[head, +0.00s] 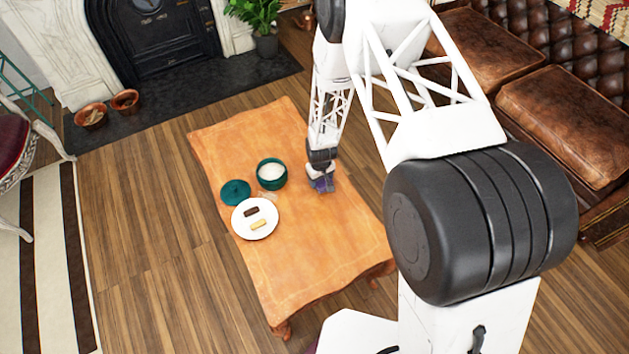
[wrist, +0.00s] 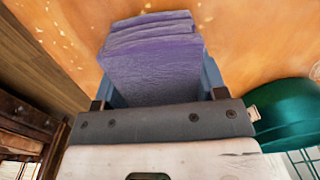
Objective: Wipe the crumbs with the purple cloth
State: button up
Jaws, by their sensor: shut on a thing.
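The purple cloth (wrist: 152,62) is folded and held in my gripper (wrist: 155,90), which is shut on it. In the head view the cloth (head: 322,185) is at the gripper's lower end, over the right part of the wooden table (head: 290,265). I cannot tell whether it touches the tabletop. Small pale crumbs (wrist: 47,28) are scattered on the wood left of the cloth in the wrist view, with a few specks to its upper right.
Left of my gripper stand a green pot (head: 272,183) with white contents, its green lid (head: 235,192), and a white plate (head: 240,229) with a dark and a pale bar. The table's near end is clear. A brown leather sofa (head: 565,125) stands to the right.

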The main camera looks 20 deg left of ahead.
jog(key=shift+w+d+r, duration=0.1)
jog(key=shift+w+d, duration=0.2)
jog(key=shift+d, duration=0.05)
jog(key=shift+w+d+f, duration=0.15)
jog(key=shift+w+f, duration=0.05)
jog(key=shift+w+d+r, duration=0.2)
jog(key=shift+w+d, duration=0.2)
jog(key=shift+w, duration=0.05)
jog(key=shift+w+d+f, duration=0.15)
jog(key=shift+d, duration=0.1)
jog(key=shift+r, duration=0.3)
jog(key=shift+s+a+f, duration=0.2)
jog(key=shift+s+a, duration=0.25)
jog(key=shift+a, duration=0.05)
jog(key=shift+s+a+r, duration=0.1)
jog(key=shift+s+a, duration=0.15)
jog(key=shift+s+a+f, duration=0.2)
jog(key=shift+f, duration=0.05)
jog(key=s+a, duration=0.1)
jog(key=s+a+r, duration=0.1)
jog(key=shift+s+a, duration=0.35)
jog(key=shift+s, duration=0.05)
jog(key=shift+s+a+f, duration=0.2)
jog(key=shift+s+a, duration=0.15)
jog(key=shift+a, duration=0.1)
jog(key=shift+w+r, duration=0.1)
jog(key=shift+r, duration=0.75)
notch_tip(320, 180, up, 6)
